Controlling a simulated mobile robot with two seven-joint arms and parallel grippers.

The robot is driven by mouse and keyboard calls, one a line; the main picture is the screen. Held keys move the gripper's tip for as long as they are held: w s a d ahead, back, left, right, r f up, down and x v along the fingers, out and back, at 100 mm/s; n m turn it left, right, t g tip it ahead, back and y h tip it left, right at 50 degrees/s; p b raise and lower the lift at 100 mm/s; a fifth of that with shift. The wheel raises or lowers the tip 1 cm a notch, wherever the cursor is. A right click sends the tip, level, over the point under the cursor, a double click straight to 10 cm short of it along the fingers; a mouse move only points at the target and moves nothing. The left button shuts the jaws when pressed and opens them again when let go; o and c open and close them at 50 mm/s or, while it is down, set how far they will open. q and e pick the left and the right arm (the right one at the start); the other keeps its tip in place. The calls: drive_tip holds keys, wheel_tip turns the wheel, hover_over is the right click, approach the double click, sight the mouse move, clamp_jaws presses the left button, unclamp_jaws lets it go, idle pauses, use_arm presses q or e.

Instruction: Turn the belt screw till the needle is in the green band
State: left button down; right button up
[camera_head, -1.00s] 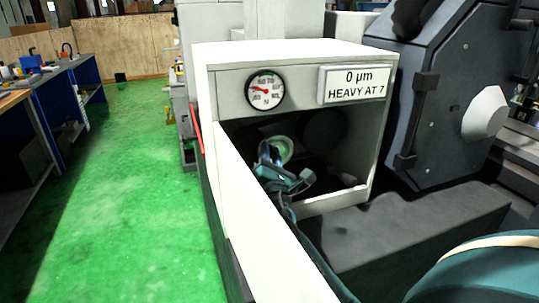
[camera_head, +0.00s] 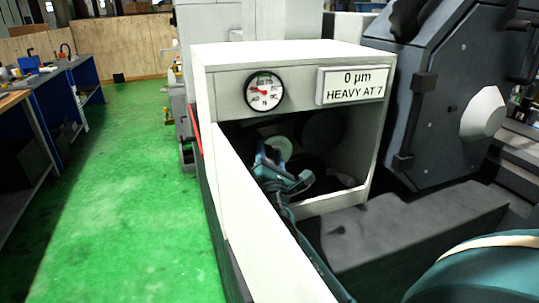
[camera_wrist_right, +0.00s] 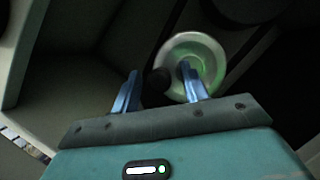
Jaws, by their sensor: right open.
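The round gauge (camera_head: 265,91) has a white face, a black rim and a red needle pointing to the left. The green band shows only as a small tint near the top of the dial. My right gripper (camera_head: 268,158) is inside the open cabinet below the gauge. In the right wrist view its blue fingers (camera_wrist_right: 161,84) are apart. A dark rounded end (camera_wrist_right: 155,82) shows between them, apparently the belt screw. I cannot tell whether the fingers touch it. A pale disc (camera_wrist_right: 205,54) with a green sheen lies behind the right-hand finger. My left gripper is not in view.
The white cabinet (camera_head: 290,53) has walls close around my right arm. A dark grey machine (camera_head: 445,110) stands to the right. Open green floor (camera_head: 140,200) and a workbench (camera_head: 50,95) lie to the left.

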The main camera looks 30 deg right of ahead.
use_arm(q)
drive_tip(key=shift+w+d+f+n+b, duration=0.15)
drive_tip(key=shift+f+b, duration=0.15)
drive_tip(key=shift+b, duration=0.35)
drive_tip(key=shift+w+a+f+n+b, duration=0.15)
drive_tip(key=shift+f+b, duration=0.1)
drive_tip(key=shift+b, duration=0.35)
use_arm(e)
drive_tip(key=v, duration=1.2)
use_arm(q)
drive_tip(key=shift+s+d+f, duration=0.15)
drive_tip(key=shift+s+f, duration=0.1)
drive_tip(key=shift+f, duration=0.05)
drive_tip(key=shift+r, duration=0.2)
